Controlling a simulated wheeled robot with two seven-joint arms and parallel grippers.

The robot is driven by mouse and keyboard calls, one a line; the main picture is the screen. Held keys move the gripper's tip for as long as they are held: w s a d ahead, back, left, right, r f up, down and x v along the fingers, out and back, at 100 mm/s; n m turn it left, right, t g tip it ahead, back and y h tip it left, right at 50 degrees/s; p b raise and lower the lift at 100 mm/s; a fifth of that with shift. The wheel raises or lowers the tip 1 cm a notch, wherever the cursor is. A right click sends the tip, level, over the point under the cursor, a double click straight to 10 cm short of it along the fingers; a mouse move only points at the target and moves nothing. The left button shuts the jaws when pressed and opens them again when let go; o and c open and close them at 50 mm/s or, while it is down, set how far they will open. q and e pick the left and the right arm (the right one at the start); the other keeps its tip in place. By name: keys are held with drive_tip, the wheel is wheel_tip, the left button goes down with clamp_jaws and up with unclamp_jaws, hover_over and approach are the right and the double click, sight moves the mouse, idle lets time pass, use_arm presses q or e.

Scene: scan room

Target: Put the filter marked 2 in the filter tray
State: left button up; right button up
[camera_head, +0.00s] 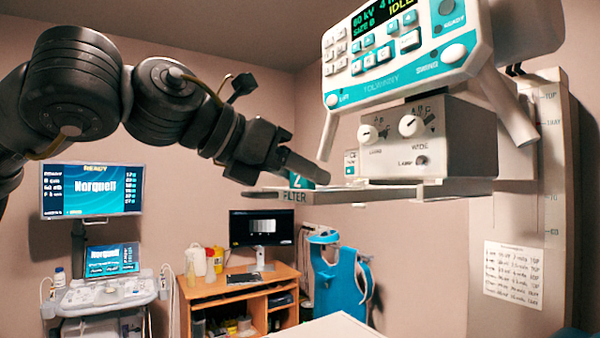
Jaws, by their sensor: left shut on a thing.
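The filter marked 2 (298,181) is a small teal piece with a pale 2 on it. My left gripper (308,172) reaches in from the left and is shut on it. The filter tray (400,194) is a grey ledge under the tube head's control box, with a FILTER label at its left end. The filter is at this left end, just above or at the tray's surface; I cannot tell if it touches. The gripper hides part of the filter. My right gripper is not in view.
The control box (428,138) with knobs sits close above the tray, under a teal and white console (400,50). A handle bar (327,136) hangs near the gripper. A desk (240,295), an ultrasound cart (105,295) and a blue apron (338,280) stand lower behind.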

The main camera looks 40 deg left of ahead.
use_arm(q)
drive_tip(key=shift+f, duration=0.15)
drive_tip(key=o, duration=1)
drive_tip(key=shift+a, duration=0.1)
drive_tip(key=shift+o, duration=0.2)
drive_tip(key=shift+s+r, duration=0.15)
drive_tip(key=shift+r, duration=0.1)
drive_tip(key=b+v, duration=0.1)
drive_tip(key=v, duration=1)
drive_tip(key=shift+s, duration=0.35)
drive_tip(key=shift+r, duration=0.15)
